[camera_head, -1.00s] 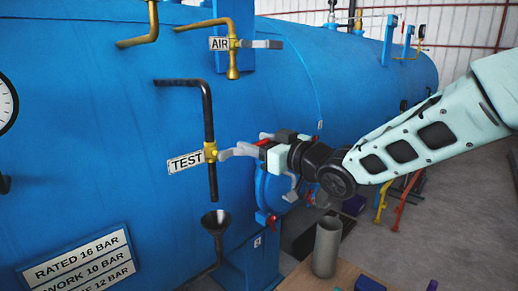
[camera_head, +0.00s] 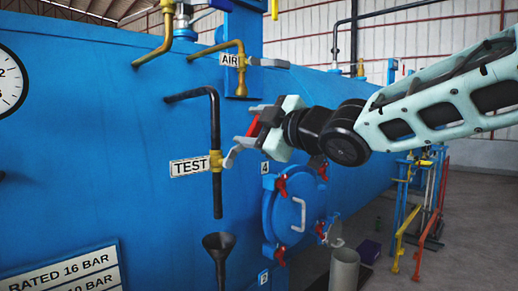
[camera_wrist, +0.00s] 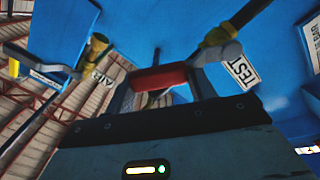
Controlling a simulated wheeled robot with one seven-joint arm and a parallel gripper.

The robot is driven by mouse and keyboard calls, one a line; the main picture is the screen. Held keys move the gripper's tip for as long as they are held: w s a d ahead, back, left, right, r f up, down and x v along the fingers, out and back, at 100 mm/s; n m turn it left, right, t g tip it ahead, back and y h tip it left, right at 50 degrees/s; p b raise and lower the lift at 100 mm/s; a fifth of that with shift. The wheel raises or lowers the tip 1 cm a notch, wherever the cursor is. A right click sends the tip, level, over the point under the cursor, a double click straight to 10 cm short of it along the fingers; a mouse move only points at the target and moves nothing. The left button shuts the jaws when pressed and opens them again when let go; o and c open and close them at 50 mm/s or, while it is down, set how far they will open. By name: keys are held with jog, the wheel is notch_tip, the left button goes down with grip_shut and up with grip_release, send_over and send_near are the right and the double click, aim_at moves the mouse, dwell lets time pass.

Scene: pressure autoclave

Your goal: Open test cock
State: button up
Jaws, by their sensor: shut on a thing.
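The test cock (camera_head: 216,161) is a brass valve on a dark vertical pipe, beside the TEST sign (camera_head: 189,166) on the blue vessel. Its grey lever (camera_head: 232,155) slants up and right from the valve into my gripper (camera_head: 253,130). My gripper is shut on the lever; its jaws partly hide the lever's outer end. In the wrist view, the jaws (camera_wrist: 160,80) stand around a red bar, with the TEST sign (camera_wrist: 242,72) to the right.
The AIR cock (camera_head: 241,70), with its own grey lever, is above. A dark funnel (camera_head: 219,246) stands under the TEST pipe. A round blue hatch (camera_head: 297,213) with red clamps is below right. A grey cylinder (camera_head: 344,268) is at the bottom.

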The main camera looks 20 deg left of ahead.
jog(key=shift+s+a+r+n+b, duration=0.15)
jog(key=shift+s+a+n+b, duration=0.2)
jog(key=shift+s+n+b, duration=0.6)
jog(key=shift+s+a+r+n+b, duration=0.25)
jog(key=shift+s+n+b, duration=0.4)
jog(key=shift+n+b, duration=0.6)
jog(key=shift+s+a+r+n+b, duration=0.1)
jog(key=shift+s+a+n+b, duration=0.3)
jog(key=shift+s+n+b, duration=0.7)
jog(key=shift+w+n+p, duration=0.25)
jog(key=shift+n+p, duration=0.1)
jog(key=shift+n, duration=0.05)
jog(key=o, duration=1.1)
jog(key=shift+d, duration=0.1)
jog(key=b+v, duration=0.1)
jog(key=v, duration=1.6)
jog(key=shift+d, duration=0.1)
